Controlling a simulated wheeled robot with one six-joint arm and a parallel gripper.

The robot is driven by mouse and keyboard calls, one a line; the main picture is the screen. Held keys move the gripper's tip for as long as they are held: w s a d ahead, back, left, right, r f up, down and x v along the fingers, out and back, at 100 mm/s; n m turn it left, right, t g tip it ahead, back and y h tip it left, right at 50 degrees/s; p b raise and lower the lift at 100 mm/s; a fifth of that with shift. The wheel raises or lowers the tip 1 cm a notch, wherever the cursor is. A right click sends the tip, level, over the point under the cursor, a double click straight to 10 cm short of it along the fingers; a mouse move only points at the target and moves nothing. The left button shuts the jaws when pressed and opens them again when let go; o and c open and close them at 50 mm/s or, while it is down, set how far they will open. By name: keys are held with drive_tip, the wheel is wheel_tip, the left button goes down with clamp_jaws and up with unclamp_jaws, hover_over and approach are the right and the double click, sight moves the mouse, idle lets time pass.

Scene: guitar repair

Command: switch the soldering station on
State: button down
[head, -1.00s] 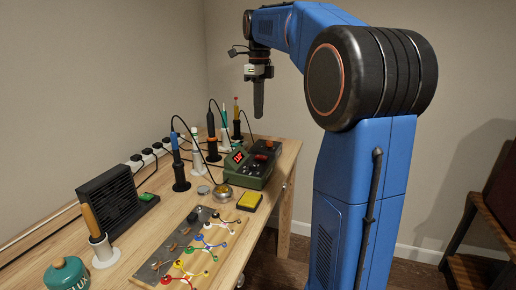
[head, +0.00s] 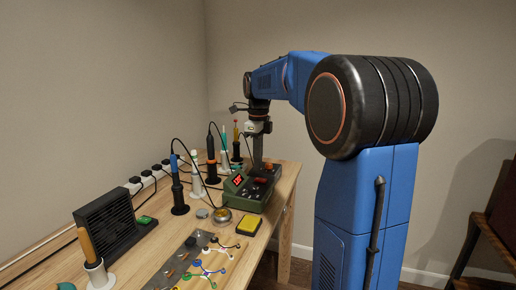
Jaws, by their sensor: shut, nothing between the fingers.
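The soldering station (head: 246,199) is a dark green box near the right edge of the bench. It has a red display (head: 238,180) on its front panel, too small to read, and a red-orange part (head: 269,167) on its top towards the back. My gripper (head: 257,163) points straight down, shut and empty. Its tip is over or just behind the back of the station, left of the red-orange part. I cannot tell whether it touches the station.
Several tools stand in holders left of the station, including a blue-handled iron (head: 178,183). A yellow sponge (head: 249,225) and a round tin (head: 222,216) lie in front. A black fume extractor (head: 107,216) stands at left. A strip with coloured wires (head: 190,262) lies in the foreground.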

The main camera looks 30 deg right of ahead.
sight(262, 179)
drive_tip(key=shift+f, duration=1.95)
drive_tip(key=shift+a+f, duration=0.1)
drive_tip(key=shift+f, duration=0.1)
drive_tip(key=shift+s, duration=0.15)
drive_tip(key=shift+s+d+r, duration=0.1)
drive_tip(key=shift+s+d, duration=0.35)
drive_tip(key=shift+d, duration=0.1)
drive_tip(key=shift+r, duration=0.1)
drive_tip(key=shift+d+r, duration=0.1)
drive_tip(key=shift+r, duration=0.15)
wheel_tip(262, 179, up, 13)
drive_tip(key=shift+r, duration=0.2)
